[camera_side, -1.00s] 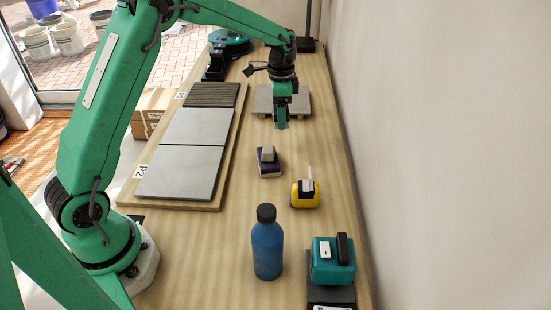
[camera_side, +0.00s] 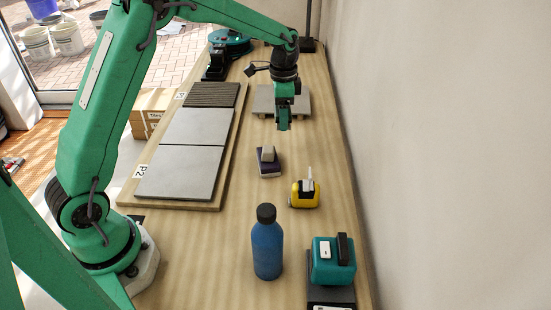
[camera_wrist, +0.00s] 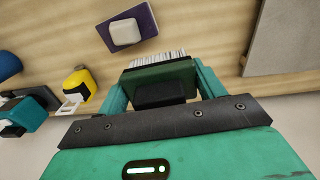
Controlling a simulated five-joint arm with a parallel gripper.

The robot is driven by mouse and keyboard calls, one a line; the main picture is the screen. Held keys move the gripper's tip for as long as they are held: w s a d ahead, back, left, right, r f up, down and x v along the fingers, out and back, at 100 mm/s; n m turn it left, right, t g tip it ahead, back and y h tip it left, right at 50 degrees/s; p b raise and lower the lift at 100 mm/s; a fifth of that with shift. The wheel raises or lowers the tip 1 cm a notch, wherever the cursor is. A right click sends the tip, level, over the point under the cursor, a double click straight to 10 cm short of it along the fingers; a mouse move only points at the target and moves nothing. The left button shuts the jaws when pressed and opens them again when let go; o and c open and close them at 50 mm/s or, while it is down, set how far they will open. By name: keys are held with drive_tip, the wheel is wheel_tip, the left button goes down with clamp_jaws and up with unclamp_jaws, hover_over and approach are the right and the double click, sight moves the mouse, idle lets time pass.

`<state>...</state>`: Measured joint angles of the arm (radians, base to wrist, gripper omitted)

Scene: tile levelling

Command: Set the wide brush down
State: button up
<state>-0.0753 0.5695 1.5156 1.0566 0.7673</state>
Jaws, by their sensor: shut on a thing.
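The wide brush (camera_wrist: 158,70) has a green body, a dark block on it and a row of pale bristles. In the wrist view it sits between the two fingers of my gripper (camera_wrist: 162,82), which is shut on it. The bristles point away from the wrist, with the wooden bench showing beyond them. In the side view my gripper (camera_side: 283,122) hangs over the bench in front of a grey slab; I cannot make out the brush there, nor whether it touches the bench.
A purple block with a pale top (camera_side: 268,161), a yellow tape measure (camera_side: 304,190), a blue bottle (camera_side: 267,245) and a teal device (camera_side: 333,260) stand nearer the side camera. The grey slab (camera_side: 296,100) is behind my gripper. Tiles lie on a board (camera_side: 215,200) at left.

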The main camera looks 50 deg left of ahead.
drive_tip(key=s+d+m, duration=0.3)
drive_tip(key=s+d, duration=0.5)
drive_tip(key=s, duration=0.3)
drive_tip(key=m, duration=0.3)
hover_over(247, 215)
drive_tip(key=shift+f, duration=0.4)
drive_tip(key=shift+f, duration=0.1)
drive_tip(key=shift+f, duration=2.85)
drive_tip(key=shift+f, duration=2.05)
drive_tip(key=shift+f, duration=0.15)
